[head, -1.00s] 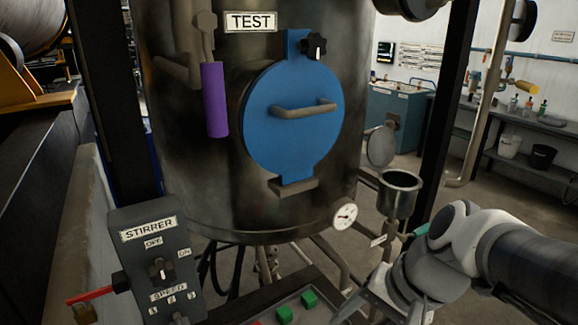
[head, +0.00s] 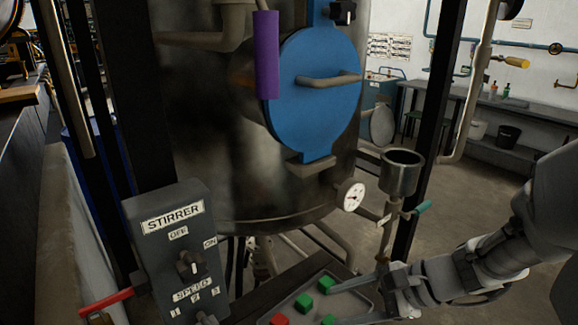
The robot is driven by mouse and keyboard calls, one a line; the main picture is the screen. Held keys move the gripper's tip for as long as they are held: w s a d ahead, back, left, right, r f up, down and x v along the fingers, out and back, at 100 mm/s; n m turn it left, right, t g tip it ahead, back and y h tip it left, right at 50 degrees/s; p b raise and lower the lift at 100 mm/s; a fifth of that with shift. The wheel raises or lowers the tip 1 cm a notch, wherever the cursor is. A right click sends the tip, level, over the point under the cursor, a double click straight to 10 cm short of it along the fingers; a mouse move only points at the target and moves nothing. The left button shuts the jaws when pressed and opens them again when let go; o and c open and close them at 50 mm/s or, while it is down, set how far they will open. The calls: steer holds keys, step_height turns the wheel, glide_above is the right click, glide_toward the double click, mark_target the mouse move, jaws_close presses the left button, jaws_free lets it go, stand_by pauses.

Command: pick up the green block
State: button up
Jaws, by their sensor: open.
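Several small blocks sit in a shallow grey tray (head: 352,303) at the bottom of the head view. One green block (head: 326,284) is at the back of the tray. A second green block (head: 303,302) is nearer and to the left. A third green block (head: 328,320) is at the bottom edge of the picture, partly cut off. My gripper (head: 358,298) is open at the tray's right side, with its fingers pointing left toward the green blocks. I see nothing between the fingers. I cannot tell its exact height above the tray.
A red block (head: 279,320) lies at the tray's left. The stirrer control box (head: 180,250) with a red lever (head: 105,302) stands left of the tray. Behind are the tank (head: 200,130) with its blue hatch (head: 318,95), a gauge (head: 351,196) and a metal funnel (head: 401,172).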

steer(key=w+d+f+m+t+b, duration=0.3)
steer(key=w+d+f+m+t, duration=0.15)
steer(key=f+m, duration=0.25)
steer(key=m+t+h, duration=0.1)
steer(key=m+t, duration=0.1)
steer(key=m, duration=0.3)
glide_toward(328, 282)
steer(key=w+a+f+b, duration=0.2)
steer(key=f, duration=0.1)
steer(key=shift+w+a+b, duration=0.1)
steer(key=shift+a+b, duration=0.1)
steer(key=shift+b, duration=0.2)
steer(key=shift+t, duration=0.25)
steer(key=shift+w+r+b+x, duration=0.1)
steer(key=shift+r+b+x, duration=0.1)
steer(key=shift+x, duration=0.85)
steer(key=shift+w+r+b+x, duration=0.1)
steer(key=shift+r+x, duration=0.05)
steer(key=shift+x, duration=0.9)
steer(key=shift+w+r+b+x, duration=0.1)
steer(key=shift+r+x, duration=0.1)
steer(key=shift+x, duration=0.8)
jaws_close()
